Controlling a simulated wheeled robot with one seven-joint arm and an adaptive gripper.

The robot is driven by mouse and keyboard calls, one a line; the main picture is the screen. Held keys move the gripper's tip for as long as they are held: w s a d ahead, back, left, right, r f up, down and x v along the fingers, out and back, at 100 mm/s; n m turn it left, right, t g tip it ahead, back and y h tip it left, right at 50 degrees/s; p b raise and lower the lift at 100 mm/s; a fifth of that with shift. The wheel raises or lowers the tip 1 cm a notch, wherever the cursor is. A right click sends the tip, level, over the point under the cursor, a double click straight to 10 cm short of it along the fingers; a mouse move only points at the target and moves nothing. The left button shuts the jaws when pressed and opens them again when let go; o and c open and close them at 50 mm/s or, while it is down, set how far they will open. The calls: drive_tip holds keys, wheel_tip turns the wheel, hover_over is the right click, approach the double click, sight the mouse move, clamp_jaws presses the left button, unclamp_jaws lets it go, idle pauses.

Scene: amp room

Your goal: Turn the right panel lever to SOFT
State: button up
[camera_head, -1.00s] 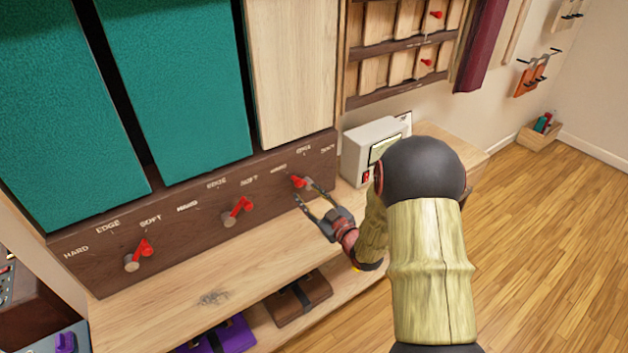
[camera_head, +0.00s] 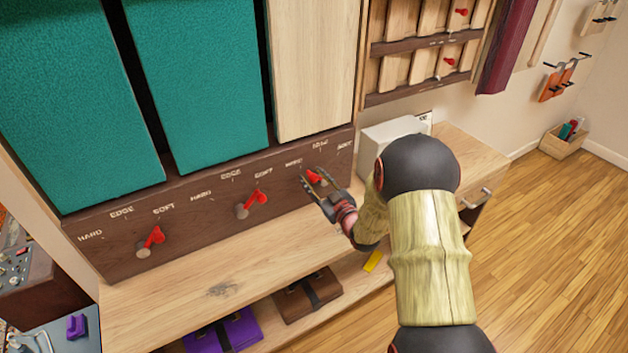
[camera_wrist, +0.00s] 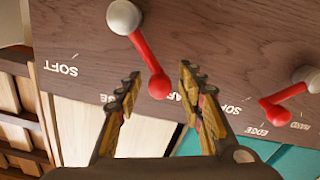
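The right panel lever (camera_head: 314,177) is red and sits at the right end of the dark wooden panel (camera_head: 200,215). In the wrist view the lever's red arm (camera_wrist: 148,58) runs from its pale round hub (camera_wrist: 124,17) towards the HARD side of EDGE. The SOFT label (camera_wrist: 61,69) lies to the left there. My gripper (camera_head: 312,184) is open at the lever. In the wrist view the lever's end is between the two fingers (camera_wrist: 160,72), with visible gaps on both sides. Contact is not visible.
The middle lever (camera_head: 252,204) and left lever (camera_head: 151,241) are on the same panel. A pale wooden shelf (camera_head: 200,285) runs below. A white box-like device (camera_head: 390,135) stands right of the panel, close behind my arm. Teal boards (camera_head: 200,90) rise above.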

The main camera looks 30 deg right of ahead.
drive_tip(key=shift+c, duration=0.5)
clamp_jaws()
idle(0.3)
